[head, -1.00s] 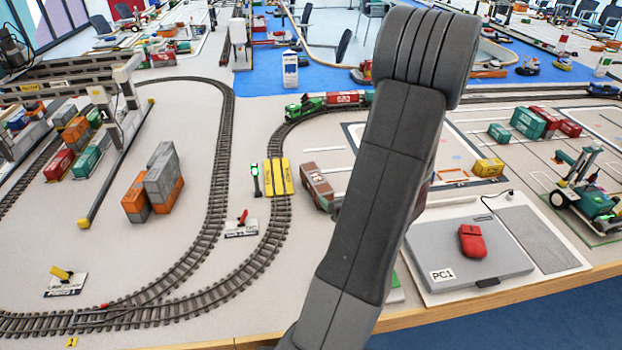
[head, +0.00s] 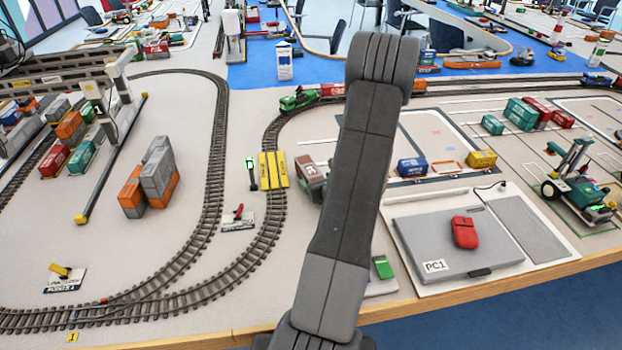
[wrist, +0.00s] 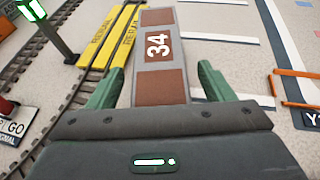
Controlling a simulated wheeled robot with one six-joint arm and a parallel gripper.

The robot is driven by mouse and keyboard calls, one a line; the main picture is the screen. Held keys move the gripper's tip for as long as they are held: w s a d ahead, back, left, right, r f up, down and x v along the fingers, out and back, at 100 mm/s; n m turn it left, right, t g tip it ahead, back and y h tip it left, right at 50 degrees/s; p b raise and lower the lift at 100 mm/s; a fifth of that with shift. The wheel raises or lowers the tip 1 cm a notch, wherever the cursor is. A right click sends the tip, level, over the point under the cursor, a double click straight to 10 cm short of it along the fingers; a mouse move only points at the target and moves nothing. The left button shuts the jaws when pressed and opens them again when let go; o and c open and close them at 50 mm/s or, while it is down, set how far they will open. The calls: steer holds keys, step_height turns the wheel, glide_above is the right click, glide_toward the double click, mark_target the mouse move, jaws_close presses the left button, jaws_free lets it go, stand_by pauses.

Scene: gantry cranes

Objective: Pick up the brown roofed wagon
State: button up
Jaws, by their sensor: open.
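The brown roofed wagon (head: 309,178) stands on the table right of the yellow crossing plates, partly hidden behind my arm in the head view. In the wrist view the wagon (wrist: 158,50) shows from above, with brown roof panels, a grey band and a white "34". My gripper (wrist: 161,72) is open, with one green finger on each side of the wagon's near end. I cannot tell whether the fingers touch it or how far above the table they are.
Yellow crossing plates (head: 273,170) lie on the curved track left of the wagon. A green signal (head: 251,172) stands beside them. A blue container (head: 412,167) and a yellow one (head: 481,159) are to the right. The laptop-like grey case (head: 460,235) lies nearer the front edge.

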steer(key=shift+x, duration=0.9)
steer(key=shift+r, duration=0.1)
steer(key=c, duration=1.2)
steer(key=shift+r, duration=0.1)
